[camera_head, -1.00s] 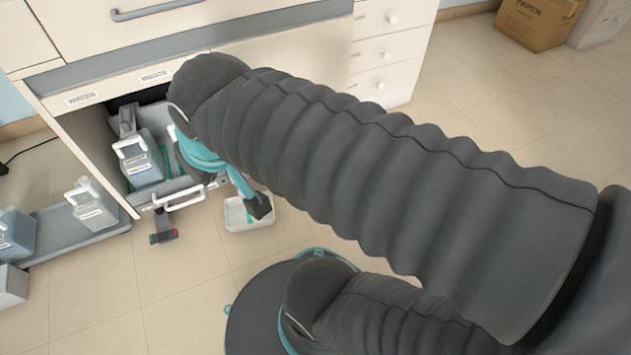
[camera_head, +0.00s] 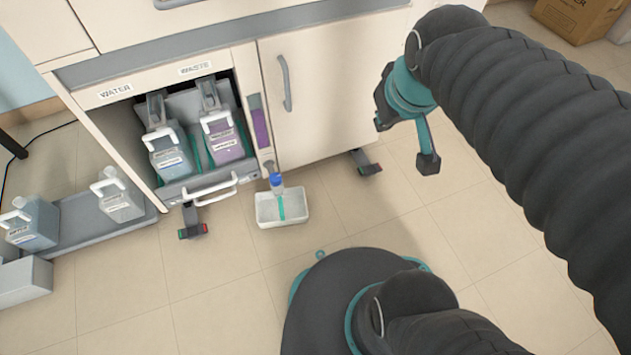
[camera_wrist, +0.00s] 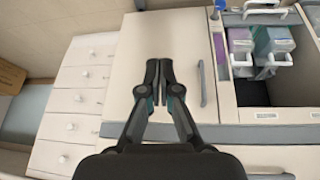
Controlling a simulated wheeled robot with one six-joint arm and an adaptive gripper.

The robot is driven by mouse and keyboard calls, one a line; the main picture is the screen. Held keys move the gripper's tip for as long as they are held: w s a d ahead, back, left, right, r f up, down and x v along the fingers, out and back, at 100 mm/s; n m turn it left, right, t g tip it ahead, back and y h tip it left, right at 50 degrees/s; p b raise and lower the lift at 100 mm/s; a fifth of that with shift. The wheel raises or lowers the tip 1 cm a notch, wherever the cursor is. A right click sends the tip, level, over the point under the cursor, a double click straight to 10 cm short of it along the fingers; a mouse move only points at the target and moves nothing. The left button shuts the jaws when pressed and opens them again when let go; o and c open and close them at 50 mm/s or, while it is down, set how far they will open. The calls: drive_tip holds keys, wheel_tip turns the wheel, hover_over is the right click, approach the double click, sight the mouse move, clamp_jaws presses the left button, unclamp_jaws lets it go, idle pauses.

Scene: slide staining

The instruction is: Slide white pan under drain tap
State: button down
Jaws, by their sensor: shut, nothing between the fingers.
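The white pan (camera_head: 293,218) lies on the floor just in front of the cabinet. A blue-topped drain tap (camera_head: 276,181) shows at the cabinet's lower edge, right at the pan's back edge in this view, and a green strip shows in the pan below it. I cannot tell exactly how far the pan reaches under the tap. My gripper (camera_head: 428,163) is raised to the right of the pan, apart from it. In the wrist view my gripper (camera_wrist: 159,82) has its fingers together and empty, in front of the cabinet door.
The open cabinet bay holds two jugs, one bluish (camera_head: 172,160) and one purple (camera_head: 223,140), on a tray with a white handle (camera_head: 209,187). More jugs (camera_head: 35,225) stand on a low grey platform at left. The cabinet door (camera_head: 325,90) is closed. Floor right of the pan is clear.

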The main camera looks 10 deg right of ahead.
drive_tip(key=w+a+f+n+g, duration=0.35)
drive_tip(key=w+f+n, duration=0.65)
drive_tip(key=w+f, duration=0.75)
drive_tip(key=w+a+f+n, duration=0.1)
drive_tip(key=w+f+n, duration=0.1)
drive_tip(key=f, duration=1)
drive_tip(key=w+a+f+n+g, duration=0.1)
drive_tip(key=f+n, duration=0.3)
drive_tip(key=f, duration=0.9)
drive_tip(key=w+a+f+n+b, duration=0.1)
drive_tip(key=w+a+f+n, duration=0.1)
drive_tip(key=f, duration=1)
drive_tip(key=shift+w+a+f+n+g, duration=0.3)
drive_tip(key=shift+w+n, duration=0.2)
drive_tip(key=shift+n, duration=0.3)
drive_tip(key=shift+s+a+r, duration=0.1)
drive_tip(key=shift+s+a, duration=0.1)
drive_tip(key=shift+a, duration=0.4)
drive_tip(key=shift+s+a, duration=0.15)
drive_tip(key=shift+a, duration=0.4)
drive_tip(key=shift+s+a, duration=0.3)
drive_tip(key=shift+a, duration=0.4)
